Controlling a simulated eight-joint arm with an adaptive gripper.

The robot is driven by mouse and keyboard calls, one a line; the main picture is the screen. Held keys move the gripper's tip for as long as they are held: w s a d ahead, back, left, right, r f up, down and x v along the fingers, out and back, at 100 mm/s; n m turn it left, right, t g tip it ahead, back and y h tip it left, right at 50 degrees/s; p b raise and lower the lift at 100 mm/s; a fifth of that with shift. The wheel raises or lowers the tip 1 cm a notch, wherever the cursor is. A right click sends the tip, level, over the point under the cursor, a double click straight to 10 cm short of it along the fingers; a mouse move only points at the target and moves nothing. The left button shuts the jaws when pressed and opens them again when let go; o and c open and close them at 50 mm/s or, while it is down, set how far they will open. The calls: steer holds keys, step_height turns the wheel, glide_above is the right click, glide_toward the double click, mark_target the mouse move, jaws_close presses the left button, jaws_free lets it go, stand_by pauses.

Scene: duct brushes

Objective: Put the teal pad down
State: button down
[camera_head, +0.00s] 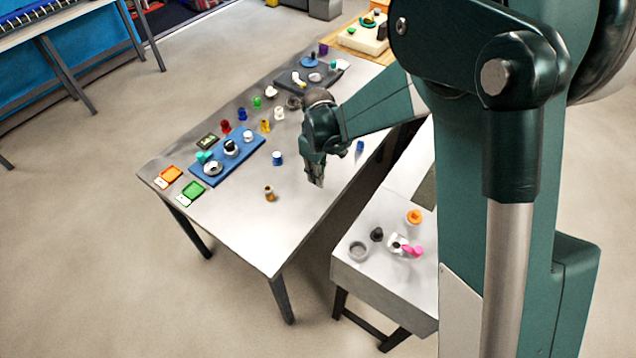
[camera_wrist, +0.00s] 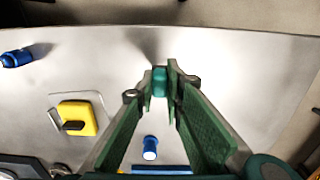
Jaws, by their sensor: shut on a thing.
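The teal pad (camera_wrist: 160,82) shows in the wrist view as a small block between my fingertips. My gripper (camera_wrist: 160,85) is shut on it. In the head view my gripper (camera_head: 317,182) points down over the grey table (camera_head: 285,225), near its right edge. The pad is too small or hidden to make out there. In the wrist view the metal tabletop (camera_wrist: 235,70) lies beyond the fingertips; I cannot tell whether the pad touches it.
In the wrist view a blue cylinder (camera_wrist: 150,148), a yellow block (camera_wrist: 77,118) and a blue bottle-like piece (camera_wrist: 17,58) lie nearby. In the head view a loaded blue tray (camera_head: 228,163) and a brown piece (camera_head: 270,194) are left of my gripper. The table's front is bare.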

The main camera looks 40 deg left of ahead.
steer(key=shift+f, duration=1.8)
steer(key=shift+f+b, duration=0.2)
steer(key=shift+b, duration=0.15)
steer(key=c, duration=2.4)
jaws_free()
steer(key=shift+r, duration=0.15)
step_height(320, 180, up, 12)
steer(key=shift+r+p, duration=0.1)
steer(key=shift+p, duration=0.6)
